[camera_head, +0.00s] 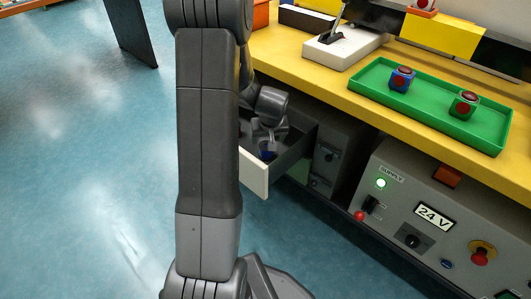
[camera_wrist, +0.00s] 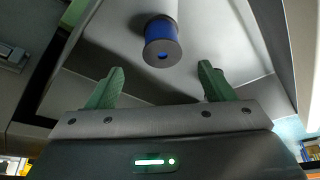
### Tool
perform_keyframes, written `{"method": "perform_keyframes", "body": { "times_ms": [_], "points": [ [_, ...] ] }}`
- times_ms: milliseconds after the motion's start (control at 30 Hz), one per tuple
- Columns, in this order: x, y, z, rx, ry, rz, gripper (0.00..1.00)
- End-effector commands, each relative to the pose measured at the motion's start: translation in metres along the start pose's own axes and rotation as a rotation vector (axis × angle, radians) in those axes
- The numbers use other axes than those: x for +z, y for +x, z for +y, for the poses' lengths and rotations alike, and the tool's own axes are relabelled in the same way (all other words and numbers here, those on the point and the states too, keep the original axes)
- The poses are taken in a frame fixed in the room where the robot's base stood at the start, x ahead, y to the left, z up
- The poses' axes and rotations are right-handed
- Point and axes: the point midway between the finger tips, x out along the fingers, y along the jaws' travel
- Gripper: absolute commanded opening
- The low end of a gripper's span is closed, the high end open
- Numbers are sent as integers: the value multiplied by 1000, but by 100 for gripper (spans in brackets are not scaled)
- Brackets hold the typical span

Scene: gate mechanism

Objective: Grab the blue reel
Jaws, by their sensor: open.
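The blue reel (camera_wrist: 162,42) is a short blue cylinder with dark grey end flanges. In the wrist view it lies in the grey drawer (camera_wrist: 240,35), ahead of and midway between my two green fingertips. My gripper (camera_wrist: 158,80) is open and empty, and its fingers do not touch the reel. My gripper there is mostly hidden behind my arm.
A yellow bench top (camera_head: 315,75) sits above the drawer. On it are a green tray (camera_head: 430,118) with a blue block and a green block, and a white lever box (camera_head: 345,48). A grey supply panel (camera_head: 400,190) reading 24 V is at the right.

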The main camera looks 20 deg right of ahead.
Motion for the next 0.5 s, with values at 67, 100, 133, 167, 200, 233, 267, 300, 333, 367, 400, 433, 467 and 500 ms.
{"method": "perform_keyframes", "body": {
  "times_ms": [67,100,133,167,200,233,267,300,333,367,400,433,467,500],
  "points": [
    [1,16,0,0,0,0,75],
    [1,20,0,0,0,0,75],
    [1,23,0,0,0,-1,75],
    [1,26,0,0,0,-1,75],
    [0,27,0,0,0,0,75],
    [0,28,0,0,0,0,75],
    [0,29,0,0,-1,0,75],
    [0,31,0,0,-1,1,75],
    [0,33,0,0,-1,0,75],
    [0,35,-1,0,-1,0,75],
    [1,40,-1,0,-1,0,75],
    [1,44,-2,0,-1,0,75],
    [2,49,-2,0,-1,0,75],
    [2,56,-3,0,-2,0,75]
  ]
}}
